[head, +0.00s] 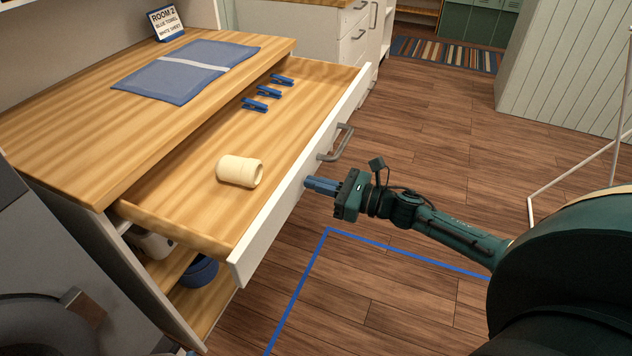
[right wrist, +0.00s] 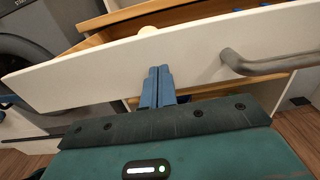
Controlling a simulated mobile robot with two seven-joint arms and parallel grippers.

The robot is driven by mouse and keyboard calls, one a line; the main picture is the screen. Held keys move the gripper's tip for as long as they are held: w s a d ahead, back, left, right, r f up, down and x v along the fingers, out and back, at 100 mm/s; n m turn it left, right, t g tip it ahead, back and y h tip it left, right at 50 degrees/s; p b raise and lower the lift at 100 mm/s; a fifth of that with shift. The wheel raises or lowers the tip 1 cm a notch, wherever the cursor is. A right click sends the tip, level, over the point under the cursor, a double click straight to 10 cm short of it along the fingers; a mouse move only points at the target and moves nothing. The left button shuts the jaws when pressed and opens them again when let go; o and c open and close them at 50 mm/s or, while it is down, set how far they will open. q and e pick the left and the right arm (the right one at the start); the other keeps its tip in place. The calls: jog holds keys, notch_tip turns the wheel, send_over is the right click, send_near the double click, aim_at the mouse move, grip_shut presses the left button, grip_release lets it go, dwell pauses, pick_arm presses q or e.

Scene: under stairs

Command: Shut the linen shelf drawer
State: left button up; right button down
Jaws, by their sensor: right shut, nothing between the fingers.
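The linen shelf drawer (head: 300,191) is pulled out from under the wooden shelf top, with a white front and a grey bar handle (head: 337,143). Inside it lie a cream cup-like roll (head: 240,170) and several blue clothespins (head: 268,91). My right gripper (head: 308,183) is shut and empty, with its blue fingertips at the outer face of the drawer front, left of the handle in the right wrist view (right wrist: 160,75). I cannot tell whether the tips touch the front. My left gripper is not in view.
A folded blue towel with a white stripe (head: 170,82) lies on the shelf top beside a room sign (head: 165,24). A blue bowl (head: 196,272) sits on a lower shelf. Blue tape (head: 302,280) marks the open wooden floor. A striped rug (head: 443,54) lies far back.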

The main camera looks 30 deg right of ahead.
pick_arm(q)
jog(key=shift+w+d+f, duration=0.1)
pick_arm(e)
jog(key=shift+w+a, duration=0.15)
